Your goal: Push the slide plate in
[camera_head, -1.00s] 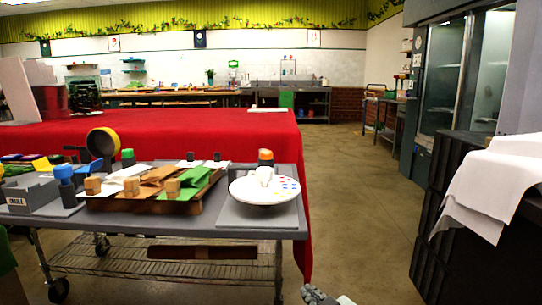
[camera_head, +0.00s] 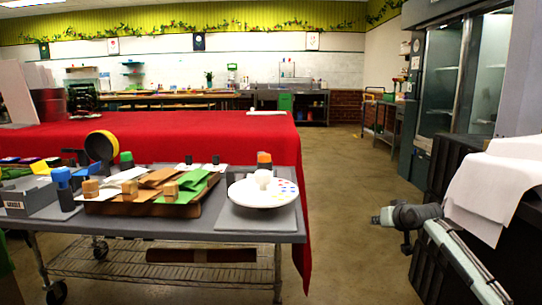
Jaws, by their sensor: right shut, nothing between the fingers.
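A flat grey plate (camera_head: 230,224) lies on the right end of the grey cart top (camera_head: 140,228). A round white disc (camera_head: 243,196) with coloured dots and a white knob (camera_head: 263,178) stands over it; I cannot tell which of these is the slide plate. My right gripper (camera_head: 378,218) is shut and empty, over the floor to the right of the cart, well apart from it and pointing left. My left gripper is not in view.
An orange-capped thing (camera_head: 265,160) stands behind the disc. To its left are a brown tray (camera_head: 112,208) with coloured pieces and wooden blocks, and a grey box (camera_head: 27,199). A red-covered table (camera_head: 220,133) is behind. Black crates with white cloth (camera_head: 492,190) stand at right.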

